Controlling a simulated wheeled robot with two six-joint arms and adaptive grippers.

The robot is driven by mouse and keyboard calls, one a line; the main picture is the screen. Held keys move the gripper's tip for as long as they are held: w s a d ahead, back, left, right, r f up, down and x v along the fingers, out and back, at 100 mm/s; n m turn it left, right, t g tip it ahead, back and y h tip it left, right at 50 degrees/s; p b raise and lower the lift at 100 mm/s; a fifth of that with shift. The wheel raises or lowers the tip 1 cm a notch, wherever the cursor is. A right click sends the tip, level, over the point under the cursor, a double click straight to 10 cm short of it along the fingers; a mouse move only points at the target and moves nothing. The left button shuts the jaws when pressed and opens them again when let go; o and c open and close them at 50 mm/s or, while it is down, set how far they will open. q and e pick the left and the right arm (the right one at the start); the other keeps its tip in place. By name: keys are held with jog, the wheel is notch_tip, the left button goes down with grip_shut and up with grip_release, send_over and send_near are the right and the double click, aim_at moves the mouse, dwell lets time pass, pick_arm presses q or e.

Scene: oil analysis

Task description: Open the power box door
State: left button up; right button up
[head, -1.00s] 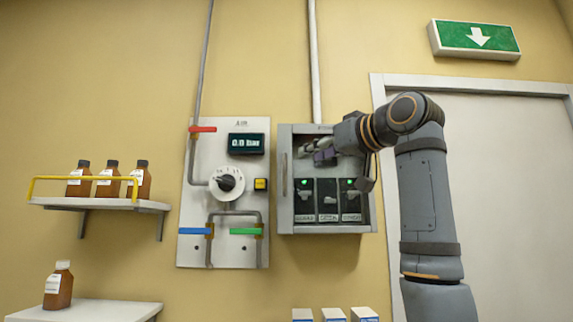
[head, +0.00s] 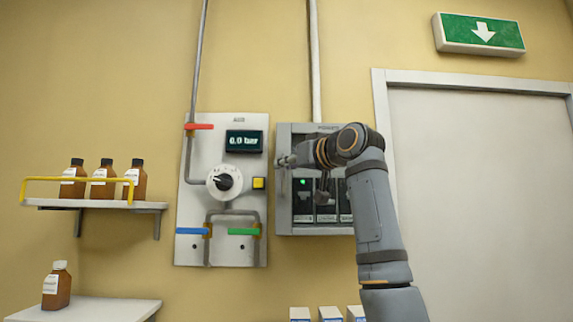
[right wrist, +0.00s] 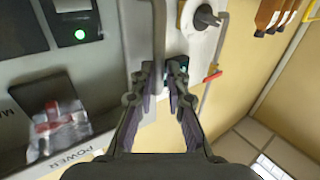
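The grey power box (head: 325,229) hangs on the wall, and its door looks shut. Dark switches and a lit green lamp show on its front, partly hidden by my right arm. My right gripper (head: 286,161) is at the box's left edge, by the upright door handle (head: 284,187). In the right wrist view my gripper (right wrist: 162,74) has its fingers apart, with the handle bar (right wrist: 159,38) running down between or just beyond the fingertips. I cannot tell whether the fingers touch it. My left gripper is not in view.
Left of the box is a panel (head: 190,255) with a dial, display and coloured valve levers. A shelf (head: 95,204) holds brown bottles further left. Small white boxes (head: 330,314) stand below the power box. A door (head: 470,190) is at the right.

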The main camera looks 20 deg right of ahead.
jog(key=shift+d, duration=0.1)
grip_shut()
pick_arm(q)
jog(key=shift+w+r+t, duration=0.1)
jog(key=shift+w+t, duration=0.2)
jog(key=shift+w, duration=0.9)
pick_arm(e)
jog(key=shift+s, duration=0.1)
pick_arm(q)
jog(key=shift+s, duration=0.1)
